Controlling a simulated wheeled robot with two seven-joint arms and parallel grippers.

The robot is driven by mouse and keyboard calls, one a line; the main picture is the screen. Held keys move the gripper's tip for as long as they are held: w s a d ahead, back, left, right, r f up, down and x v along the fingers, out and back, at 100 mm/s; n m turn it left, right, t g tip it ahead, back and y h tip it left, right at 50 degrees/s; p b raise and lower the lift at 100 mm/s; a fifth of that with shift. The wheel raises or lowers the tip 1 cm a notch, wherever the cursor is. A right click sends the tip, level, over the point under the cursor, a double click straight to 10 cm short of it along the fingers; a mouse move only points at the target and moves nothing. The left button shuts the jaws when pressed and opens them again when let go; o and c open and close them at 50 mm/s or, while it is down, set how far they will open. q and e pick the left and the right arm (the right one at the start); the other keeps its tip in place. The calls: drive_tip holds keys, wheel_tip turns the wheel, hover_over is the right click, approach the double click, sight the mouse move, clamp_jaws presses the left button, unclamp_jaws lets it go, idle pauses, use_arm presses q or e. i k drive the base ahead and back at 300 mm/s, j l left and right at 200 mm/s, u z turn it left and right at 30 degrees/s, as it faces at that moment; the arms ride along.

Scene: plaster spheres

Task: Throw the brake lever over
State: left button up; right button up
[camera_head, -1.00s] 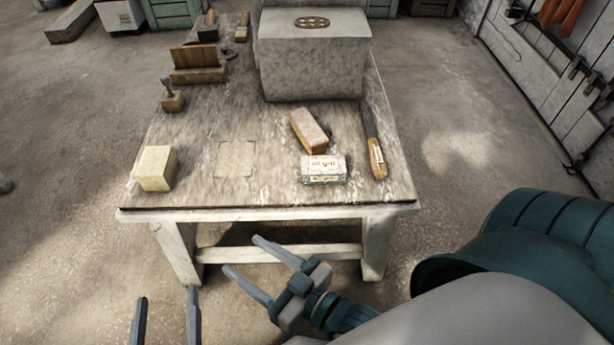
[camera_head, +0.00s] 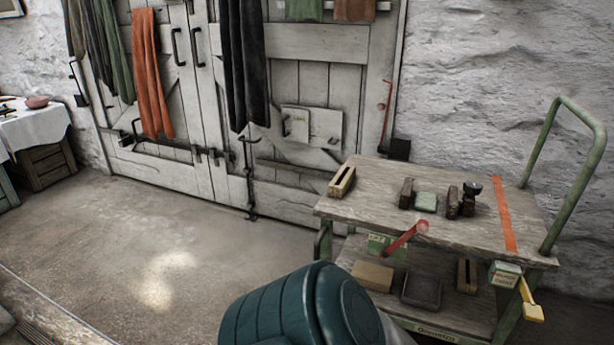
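A wooden cart (camera_head: 345,213) with a green tube frame stands at the right in the head view. A red lever (camera_head: 405,238) is on its near long side, slanting up to the right to a pale red knob. A yellow lever-like piece (camera_head: 530,300) hangs at the cart's near right corner, below a small green box. I cannot tell from any readable label which of the two is the brake lever. Neither gripper is in view. Only a teal and grey part of my own arm shows at the bottom middle, left of and nearer than the cart.
Small blocks and a pale green piece (camera_head: 426,202) lie on the cart top, beside a red stripe (camera_head: 504,218). The lower shelf holds a tan block (camera_head: 372,275) and a dark tray (camera_head: 421,290). White doors (camera_head: 300,150) stand behind. The floor at left is open.

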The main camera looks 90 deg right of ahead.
sight(422, 225)
drive_tip(key=z, duration=3.4)
